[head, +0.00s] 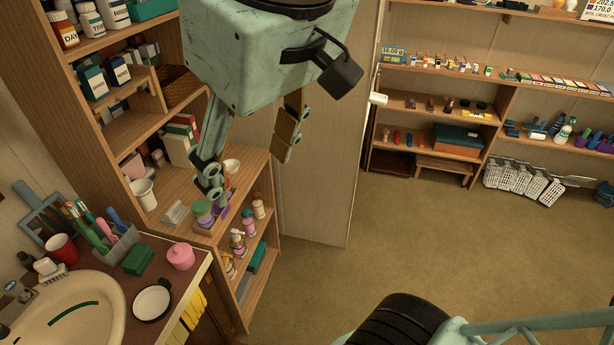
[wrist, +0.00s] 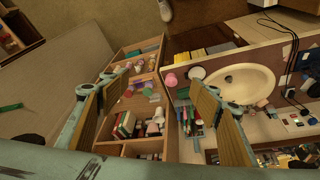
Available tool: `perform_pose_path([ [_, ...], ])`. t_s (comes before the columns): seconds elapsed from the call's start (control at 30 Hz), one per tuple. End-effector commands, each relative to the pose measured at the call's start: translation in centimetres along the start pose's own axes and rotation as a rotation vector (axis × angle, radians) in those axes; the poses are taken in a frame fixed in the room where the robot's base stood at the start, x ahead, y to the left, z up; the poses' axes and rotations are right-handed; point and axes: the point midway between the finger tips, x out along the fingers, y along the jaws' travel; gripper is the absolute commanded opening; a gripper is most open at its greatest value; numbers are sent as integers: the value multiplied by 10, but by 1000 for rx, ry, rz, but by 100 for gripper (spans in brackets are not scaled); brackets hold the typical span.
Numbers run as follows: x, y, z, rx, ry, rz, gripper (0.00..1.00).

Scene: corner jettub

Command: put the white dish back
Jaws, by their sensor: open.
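A round white dish (head: 152,300) with a dark edge around it sits on the brown counter (head: 172,262), right of the sink, near the counter's front edge. It also shows in the wrist view as a small white disc (wrist: 197,73) beside the pink jar. My gripper (head: 248,158) is open and empty, high in front of the wooden shelves, above and to the right of the dish. In the wrist view my gripper (wrist: 165,84) has its fingers wide apart with nothing between them. Part of the dish is hidden behind a finger there.
A pink lidded jar (head: 180,257), a green block (head: 138,260) and a brush holder (head: 118,245) stand near the dish. The sink (head: 62,310) lies to its left. Bottles crowd the shelf unit (head: 258,200). A white cup (head: 143,193) stands on it. Open floor lies right.

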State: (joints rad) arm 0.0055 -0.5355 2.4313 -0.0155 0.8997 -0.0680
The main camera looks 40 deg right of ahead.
Motion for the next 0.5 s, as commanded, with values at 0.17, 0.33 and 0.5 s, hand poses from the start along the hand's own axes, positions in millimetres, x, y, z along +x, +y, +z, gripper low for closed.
perform_pose_path([
  [0.17, 8, -8, 40, 64, -6, -16, 58],
  [0.33, 10, -9, 46, 81, -8, -16, 58],
  [0.5, 11, -9, 46, 82, -11, -16, 58],
])
